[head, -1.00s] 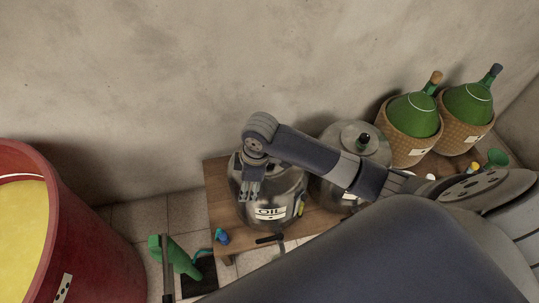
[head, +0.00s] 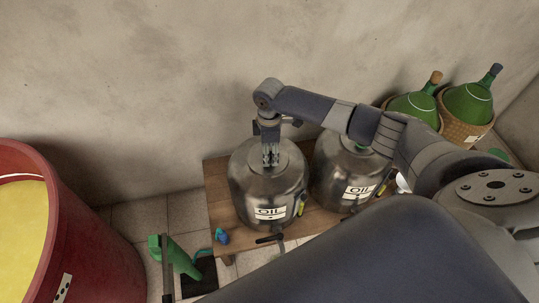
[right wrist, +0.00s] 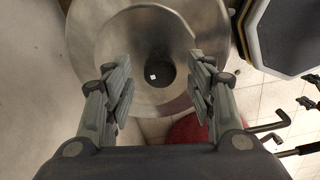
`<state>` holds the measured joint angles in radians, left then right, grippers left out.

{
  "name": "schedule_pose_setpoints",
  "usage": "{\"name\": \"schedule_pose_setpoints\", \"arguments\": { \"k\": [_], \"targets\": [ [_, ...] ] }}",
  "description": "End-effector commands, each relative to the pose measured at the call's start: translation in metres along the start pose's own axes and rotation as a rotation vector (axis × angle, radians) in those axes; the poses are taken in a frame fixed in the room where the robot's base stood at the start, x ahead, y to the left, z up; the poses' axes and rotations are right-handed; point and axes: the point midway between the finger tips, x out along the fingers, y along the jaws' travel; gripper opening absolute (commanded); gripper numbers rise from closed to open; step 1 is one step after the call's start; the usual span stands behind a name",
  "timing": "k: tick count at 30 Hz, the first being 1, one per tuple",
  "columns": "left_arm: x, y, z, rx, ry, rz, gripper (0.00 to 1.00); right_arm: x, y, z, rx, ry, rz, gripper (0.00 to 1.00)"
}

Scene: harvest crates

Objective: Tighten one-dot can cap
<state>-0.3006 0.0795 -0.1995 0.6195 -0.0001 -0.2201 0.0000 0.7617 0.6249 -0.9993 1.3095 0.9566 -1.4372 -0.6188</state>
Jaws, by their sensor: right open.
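A steel oil can (head: 250,192) stands at the left of the wooden bench, with a white OIL label (head: 270,213) whose dots are too small to count surely. A second steel oil can (head: 338,178) stands to its right, its top partly hidden by my right arm. My right gripper (head: 270,160) points down over the left can's top and hides its cap. In the right wrist view, a dark round cap (right wrist: 160,66) with a small white mark sits on the can top (right wrist: 125,50), between the open fingers of my right gripper (right wrist: 160,82). My left gripper is not in view.
The wooden bench (head: 220,195) stands near the wall. Green demijohns (head: 468,103) in wicker baskets stand at the back right. A red tub (head: 88,235) with yellow contents stands at the left. A green object (head: 178,257) is on the tiled floor between tub and bench.

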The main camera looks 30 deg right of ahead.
Motion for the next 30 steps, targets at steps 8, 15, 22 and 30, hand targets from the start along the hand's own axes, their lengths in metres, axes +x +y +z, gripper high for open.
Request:
{"name": "schedule_pose_setpoints", "arguments": {
  "k": [8, 15, 22, 30],
  "targets": [
    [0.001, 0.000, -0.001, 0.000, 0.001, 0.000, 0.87, 0.027, 0.000, 0.000, -0.001, 0.000, 0.001, 0.51],
    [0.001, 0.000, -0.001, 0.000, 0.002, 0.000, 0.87, 0.029, 0.000, 0.000, -0.001, 0.000, 0.001, 0.51],
    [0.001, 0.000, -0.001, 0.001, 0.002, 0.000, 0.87, 0.029, 0.000, -0.001, -0.001, 0.001, 0.001, 0.10],
    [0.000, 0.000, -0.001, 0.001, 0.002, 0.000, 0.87, 0.028, 0.000, -0.001, 0.006, 0.001, 0.000, 0.06]
  ]
}}
